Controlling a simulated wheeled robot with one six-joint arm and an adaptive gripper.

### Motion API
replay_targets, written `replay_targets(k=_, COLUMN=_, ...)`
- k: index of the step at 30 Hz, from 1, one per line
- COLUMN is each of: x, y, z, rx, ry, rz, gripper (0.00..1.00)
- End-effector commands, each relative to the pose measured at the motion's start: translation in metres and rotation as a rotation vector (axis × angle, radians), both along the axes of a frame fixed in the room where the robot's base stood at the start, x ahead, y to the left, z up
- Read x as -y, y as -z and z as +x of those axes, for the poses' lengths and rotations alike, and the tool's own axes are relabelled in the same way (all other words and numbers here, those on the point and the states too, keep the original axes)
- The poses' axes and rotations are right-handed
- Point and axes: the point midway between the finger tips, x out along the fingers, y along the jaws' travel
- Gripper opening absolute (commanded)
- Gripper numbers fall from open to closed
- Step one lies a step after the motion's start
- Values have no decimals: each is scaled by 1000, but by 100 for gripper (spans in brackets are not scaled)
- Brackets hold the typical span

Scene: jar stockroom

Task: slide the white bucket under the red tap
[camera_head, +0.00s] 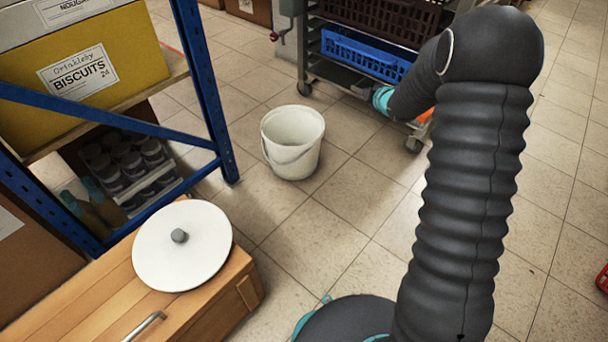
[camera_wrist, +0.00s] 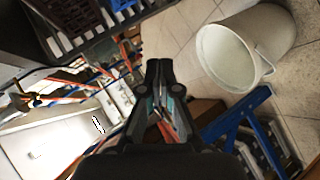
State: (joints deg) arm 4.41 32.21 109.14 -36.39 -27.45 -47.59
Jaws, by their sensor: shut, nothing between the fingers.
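The white bucket (camera_head: 292,150) stands upright and looks empty on the tiled floor in the head view, its thin handle hanging down the side. It also shows in the wrist view (camera_wrist: 272,42), at the upper right. A small red tap-like piece (camera_head: 274,37) sticks out from a grey-green post or housing behind the bucket, partly cut off by the top edge. My gripper (camera_wrist: 158,66) is shut and empty, to the left of the bucket in the wrist view and apart from it. In the head view its fingers are hard to make out against the dark rack.
A metal rack with a blue crate (camera_head: 362,55) stands on casters behind the bucket. A blue-framed shelf (camera_head: 207,90) with a yellow biscuit box (camera_head: 85,65) stands at left. A wooden cabinet (camera_head: 215,300) bears a white round lid (camera_head: 182,262). Floor right of the bucket is clear.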

Motion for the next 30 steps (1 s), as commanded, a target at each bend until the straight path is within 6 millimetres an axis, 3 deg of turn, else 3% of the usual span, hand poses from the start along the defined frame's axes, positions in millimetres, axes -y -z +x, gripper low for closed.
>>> replay_targets(k=1, x=-5, y=29, z=9, rx=14, ry=-47, rz=-15, gripper=0)
replay_targets(k=6, x=-25, y=100, z=26, rx=95, ry=-219, rz=-63, gripper=0)
replay_targets(k=13, x=-54, y=200, z=23, rx=219, ry=-436, rz=-88, gripper=0)
replay_targets(k=17, x=-71, y=257, z=8, rx=299, ry=-548, rz=-79, gripper=0)
replay_targets(k=24, x=-95, y=348, z=-39, rx=455, ry=-708, rz=-33, gripper=0)
replay_targets(k=30, x=-106, y=390, z=-74, rx=547, ry=-775, rz=7, gripper=0)
